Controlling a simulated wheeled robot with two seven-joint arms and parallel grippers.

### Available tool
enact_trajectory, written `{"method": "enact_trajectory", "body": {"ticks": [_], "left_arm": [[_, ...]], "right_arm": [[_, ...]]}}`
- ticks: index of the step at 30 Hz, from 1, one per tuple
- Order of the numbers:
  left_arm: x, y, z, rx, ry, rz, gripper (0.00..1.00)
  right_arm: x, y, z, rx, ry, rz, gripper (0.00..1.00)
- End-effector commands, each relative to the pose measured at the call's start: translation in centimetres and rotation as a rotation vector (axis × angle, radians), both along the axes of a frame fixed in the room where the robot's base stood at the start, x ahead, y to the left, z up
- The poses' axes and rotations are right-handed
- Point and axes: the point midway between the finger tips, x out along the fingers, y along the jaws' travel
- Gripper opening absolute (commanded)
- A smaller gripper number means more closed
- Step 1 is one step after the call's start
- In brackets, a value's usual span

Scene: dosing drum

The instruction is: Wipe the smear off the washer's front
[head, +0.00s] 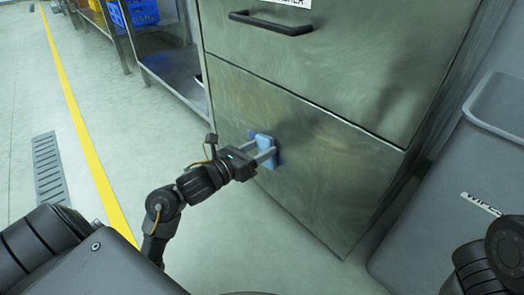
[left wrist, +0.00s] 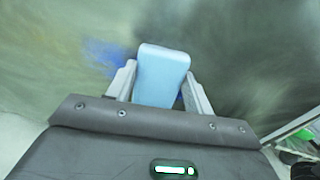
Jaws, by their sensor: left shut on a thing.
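The washer's front (head: 315,160) is a brushed metal panel with a dark handle (head: 271,23) above. My left gripper (head: 265,153) is shut on a light blue block-like wiper (head: 264,145) and holds it at the lower panel; I cannot tell whether it touches. The wiper also shows between the fingers in the left wrist view (left wrist: 162,75). A blue smear (left wrist: 106,53) shows on the metal to the left of the wiper in the left wrist view, and a bit shows right of it. The wiper hides part of the panel. My right gripper is not in view.
A grey bin (head: 455,195) labelled "WIPES" stands right of the washer. A metal shelf table (head: 172,75) with a blue crate (head: 133,12) stands at the back left. A yellow floor line (head: 83,130) and a floor drain (head: 48,166) lie left, with clear floor.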

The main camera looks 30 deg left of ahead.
Motion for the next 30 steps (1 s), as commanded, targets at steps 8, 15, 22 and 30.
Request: {"method": "enact_trajectory", "body": {"ticks": [8, 15, 22, 30], "left_arm": [[0.1, 0.5, 0.2, 0.0, 0.006, 0.008, 0.2], [0.1, 1.2, 0.3, 0.002, 0.004, 0.006, 0.2], [0.3, 2.3, 0.3, 0.003, 0.003, 0.004, 0.2], [0.3, 2.2, 0.4, 0.003, 0.003, 0.002, 0.2]], "right_arm": [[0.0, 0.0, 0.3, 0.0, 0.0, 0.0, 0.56], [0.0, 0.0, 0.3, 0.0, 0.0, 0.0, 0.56], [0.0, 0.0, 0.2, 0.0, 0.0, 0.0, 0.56], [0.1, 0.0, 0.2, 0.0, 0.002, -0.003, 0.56]]}}
